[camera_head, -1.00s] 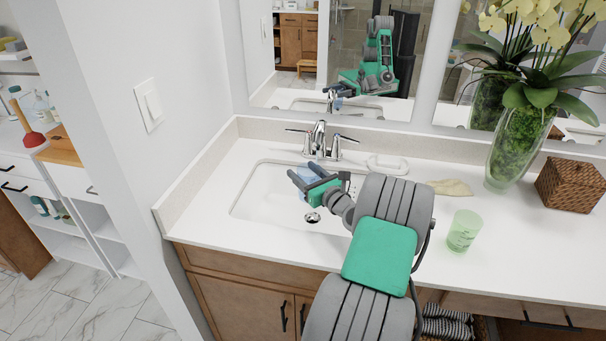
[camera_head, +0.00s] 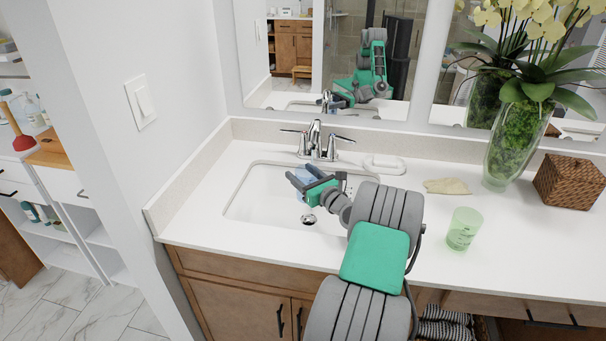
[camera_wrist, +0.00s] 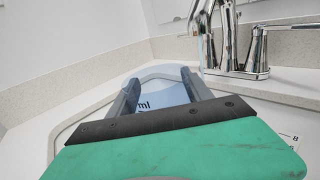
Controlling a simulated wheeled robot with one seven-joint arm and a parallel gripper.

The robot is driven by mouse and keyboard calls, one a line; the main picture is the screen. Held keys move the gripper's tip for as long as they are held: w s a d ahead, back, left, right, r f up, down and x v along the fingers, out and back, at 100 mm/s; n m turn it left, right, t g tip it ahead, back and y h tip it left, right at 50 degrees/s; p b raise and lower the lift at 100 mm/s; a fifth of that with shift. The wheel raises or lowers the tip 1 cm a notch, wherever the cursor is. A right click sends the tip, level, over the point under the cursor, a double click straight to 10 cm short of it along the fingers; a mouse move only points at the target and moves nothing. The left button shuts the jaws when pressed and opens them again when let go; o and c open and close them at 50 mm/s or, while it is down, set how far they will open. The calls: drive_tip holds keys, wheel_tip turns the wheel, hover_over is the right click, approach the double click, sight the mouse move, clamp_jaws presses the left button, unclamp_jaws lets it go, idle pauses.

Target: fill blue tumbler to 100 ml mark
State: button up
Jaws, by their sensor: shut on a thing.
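The blue tumbler (camera_head: 304,176) is a translucent light-blue cup, held over the sink basin just below and in front of the faucet. My gripper (camera_head: 305,181) is shut on it, with a finger on each side. In the wrist view the tumbler (camera_wrist: 160,92) shows between the fingers, with dark "ml" print on its near side. Its lower part is hidden by my gripper, and I cannot tell its water level. The chrome faucet (camera_head: 317,142) has a lever on each side; in the wrist view the faucet (camera_wrist: 236,48) stands behind and right of the tumbler.
The white sink basin (camera_head: 258,205) has a drain (camera_head: 308,219). A green tumbler (camera_head: 463,229), a soap dish (camera_head: 384,164), a folded cloth (camera_head: 447,186), a glass vase (camera_head: 513,145) and a woven box (camera_head: 570,181) stand on the counter at right. A mirror (camera_head: 335,60) is behind.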

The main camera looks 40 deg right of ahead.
drive_tip(key=shift+d, duration=0.1)
drive_tip(key=w+d+b, duration=0.2)
drive_tip(key=w+d, duration=0.3)
drive_tip(key=d, duration=0.2)
drive_tip(key=shift+w, duration=0.35)
drive_tip(key=shift+d, duration=0.1)
idle(3.6)
